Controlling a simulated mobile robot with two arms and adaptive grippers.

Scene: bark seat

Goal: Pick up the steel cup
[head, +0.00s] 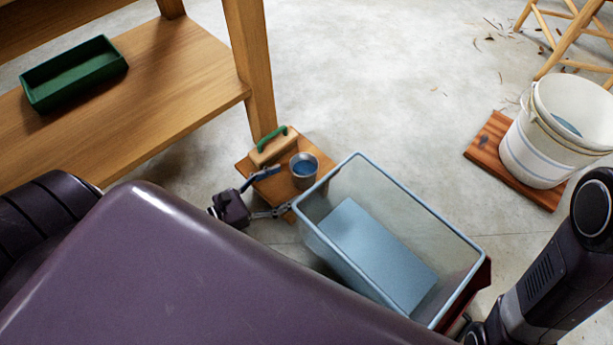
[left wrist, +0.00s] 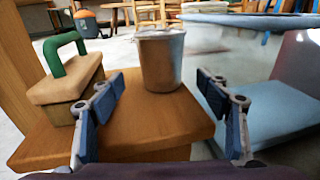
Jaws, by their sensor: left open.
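The steel cup (head: 304,170) stands upright on a small wooden stool (head: 275,187), near the light blue bin. My left gripper (head: 272,193) is open and empty beside the stool, its two fingers pointing towards the cup. In the left wrist view the cup (left wrist: 161,62) stands ahead between the spread fingers (left wrist: 160,98), apart from both. The inside of the cup looks bluish in the head view. My right arm shows at the lower right of the head view, but its gripper is out of sight.
A wooden block with a green handle (head: 274,147) sits on the stool, left of the cup. The clear-walled blue bin (head: 345,255) stands close on the right. A wooden bench with a green tray (head: 75,72) is at left. A white bucket (head: 540,150) stands on a board.

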